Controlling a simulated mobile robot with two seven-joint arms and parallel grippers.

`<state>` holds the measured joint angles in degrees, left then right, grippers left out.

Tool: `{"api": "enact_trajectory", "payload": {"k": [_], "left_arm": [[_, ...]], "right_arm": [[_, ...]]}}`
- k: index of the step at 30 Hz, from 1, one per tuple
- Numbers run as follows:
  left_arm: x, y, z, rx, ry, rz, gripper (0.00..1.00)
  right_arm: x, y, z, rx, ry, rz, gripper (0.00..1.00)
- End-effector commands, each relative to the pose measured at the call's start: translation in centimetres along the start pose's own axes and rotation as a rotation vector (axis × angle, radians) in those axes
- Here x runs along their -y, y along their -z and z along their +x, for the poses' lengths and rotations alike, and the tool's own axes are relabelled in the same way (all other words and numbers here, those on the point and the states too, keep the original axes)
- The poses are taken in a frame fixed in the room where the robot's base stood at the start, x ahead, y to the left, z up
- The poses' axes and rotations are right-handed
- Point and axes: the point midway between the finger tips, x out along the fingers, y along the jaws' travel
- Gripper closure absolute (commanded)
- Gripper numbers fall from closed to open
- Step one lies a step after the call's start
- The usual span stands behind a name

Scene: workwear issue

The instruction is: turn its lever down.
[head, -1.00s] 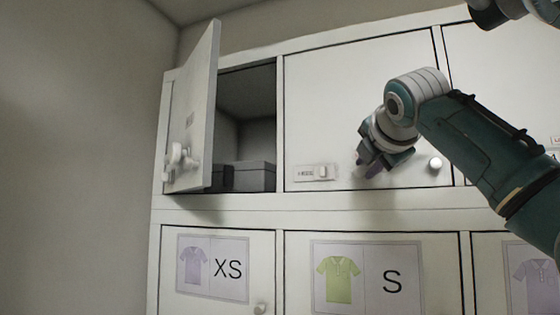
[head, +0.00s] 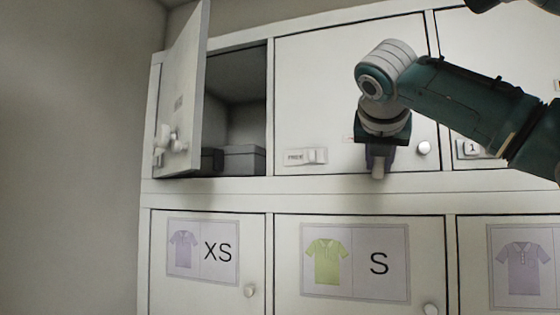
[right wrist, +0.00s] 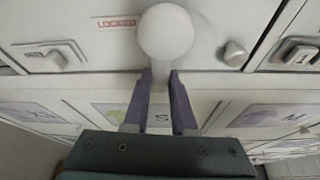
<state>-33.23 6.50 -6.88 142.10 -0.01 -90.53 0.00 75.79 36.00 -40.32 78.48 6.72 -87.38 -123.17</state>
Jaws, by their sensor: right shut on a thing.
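The white lever (right wrist: 165,32) sits on the closed upper middle locker door (head: 330,85). In the right wrist view its round hub is near the top, and its arm runs down from it between my fingers. My right gripper (head: 377,160) points down in front of this door and is shut on the lever arm; the pale lower end (head: 378,170) shows below the fingers. The hub is hidden behind my gripper in the head view. A label reading LOCKED (right wrist: 117,23) is left of the hub. My left gripper is not in view.
A round knob (head: 424,148) is right of my gripper, and a FREE plate with a slider (head: 305,157) is left. The left locker door (head: 184,95) stands open with its own handle; a grey box (head: 244,160) is inside. Shirt-labelled doors are below.

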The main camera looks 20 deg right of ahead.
Motion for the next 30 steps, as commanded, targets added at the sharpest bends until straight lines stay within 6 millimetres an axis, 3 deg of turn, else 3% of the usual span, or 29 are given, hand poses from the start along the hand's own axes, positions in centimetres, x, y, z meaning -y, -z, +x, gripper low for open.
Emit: {"api": "enact_trajectory", "payload": {"k": [10,26,27,30], "left_arm": [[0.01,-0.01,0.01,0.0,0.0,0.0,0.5],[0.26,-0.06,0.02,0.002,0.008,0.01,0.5],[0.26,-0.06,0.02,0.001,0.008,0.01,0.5],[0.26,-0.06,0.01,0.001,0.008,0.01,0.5]], "right_arm": [[0.81,-0.04,0.1,0.0,0.053,-0.119,1.0],[0.91,-0.04,0.08,0.0,0.061,-0.139,1.0],[0.91,-0.04,0.07,0.0,0.061,-0.138,0.71],[0.88,-0.04,0.05,0.0,0.06,-0.138,0.6]]}}
